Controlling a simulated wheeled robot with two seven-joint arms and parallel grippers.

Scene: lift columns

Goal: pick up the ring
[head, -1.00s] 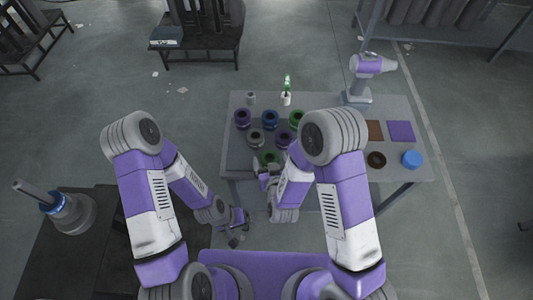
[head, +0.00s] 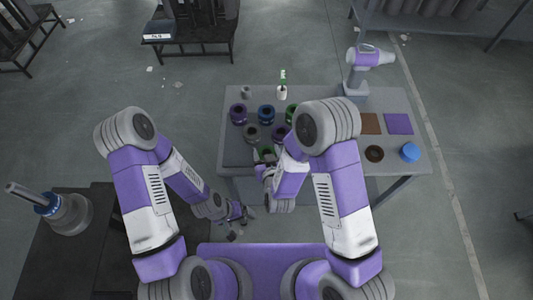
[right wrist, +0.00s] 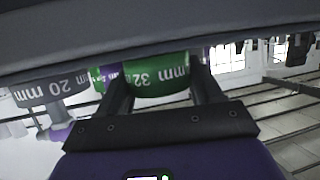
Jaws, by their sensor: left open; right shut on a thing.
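Several spool-like rings stand on the grey table: purple (head: 238,114), blue (head: 266,114), grey (head: 251,133), a second purple (head: 279,132), a green one (head: 291,112) partly behind my right arm, and a green ring (head: 267,153) at the near edge. My right gripper (head: 263,168) is at this near green ring. In the right wrist view the green ring (right wrist: 160,87), marked "32 mm", sits between the fingers, which are shut on it. I cannot tell whether it is clear of the table. My left gripper (head: 238,220) is open and empty, low in front of the table.
A grey ring (right wrist: 50,92) marked "20 mm" is beside the held one in the wrist view.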

